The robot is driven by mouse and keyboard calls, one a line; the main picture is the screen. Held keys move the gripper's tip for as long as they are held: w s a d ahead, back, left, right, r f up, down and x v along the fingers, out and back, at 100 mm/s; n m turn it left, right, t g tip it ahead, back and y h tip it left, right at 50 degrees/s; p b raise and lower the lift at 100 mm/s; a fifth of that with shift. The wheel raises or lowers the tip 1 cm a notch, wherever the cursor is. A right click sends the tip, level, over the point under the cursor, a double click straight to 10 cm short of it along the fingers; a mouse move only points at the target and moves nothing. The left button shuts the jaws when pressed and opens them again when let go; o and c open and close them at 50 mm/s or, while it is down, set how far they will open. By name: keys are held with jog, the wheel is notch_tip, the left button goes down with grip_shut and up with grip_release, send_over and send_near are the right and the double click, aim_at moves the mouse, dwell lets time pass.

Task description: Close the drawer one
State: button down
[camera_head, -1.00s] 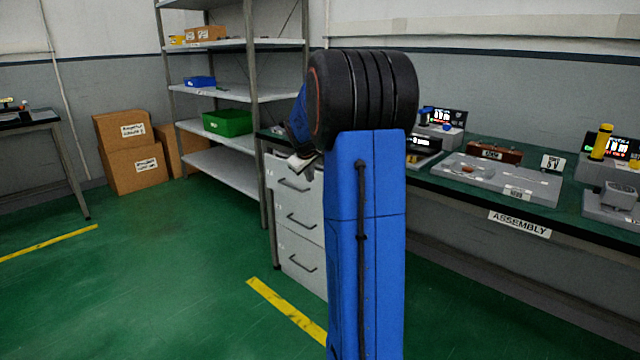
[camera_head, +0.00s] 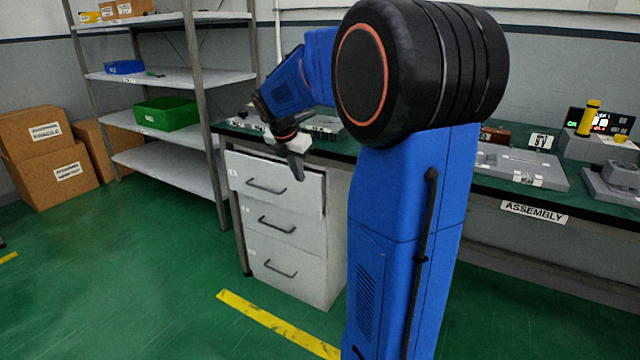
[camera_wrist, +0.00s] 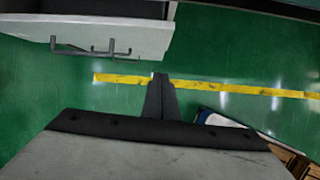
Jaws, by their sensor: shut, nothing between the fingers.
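The white drawer cabinet (camera_head: 336,235) stands under the green-topped bench and has three drawers, each with a dark bar handle. The top drawer (camera_head: 240,170) stands out a little past the two below it; its label is too small to read. In the wrist view the top drawer's white front (camera_wrist: 150,40) is at the upper left, with a dark gap behind it. My gripper (camera_head: 297,176) is shut and empty, pointing down near the top drawer's upper edge. In the wrist view my gripper (camera_wrist: 160,78) is over the floor, apart from the handle (camera_wrist: 95,47).
The green bench top (camera_head: 340,152) runs along the wall above the cabinet. A metal shelf (camera_head: 170,180) with a green bin (camera_head: 168,114) stands to the left. Cardboard boxes (camera_head: 45,160) sit farther left. The floor before the cabinet is clear, with a yellow line (camera_head: 275,325).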

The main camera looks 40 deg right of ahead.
aim_at(319, 181)
jog(key=shift+n, duration=0.3)
jog(key=x, duration=0.3)
jog(key=d+x, duration=0.1)
jog(key=x, duration=0.3)
jog(key=d+r+x, duration=0.1)
jog(key=x, duration=0.3)
jog(key=shift+w+d, duration=0.1)
jog(key=shift+w, duration=0.05)
jog(key=shift+w+d, duration=0.25)
jog(key=shift+d, duration=0.4)
jog(key=d, duration=0.1)
jog(key=w+d, duration=0.1)
jog(key=d, duration=0.2)
jog(key=shift+w+d, duration=0.15)
jog(key=shift+w, duration=0.15)
jog(key=shift+r, duration=0.1)
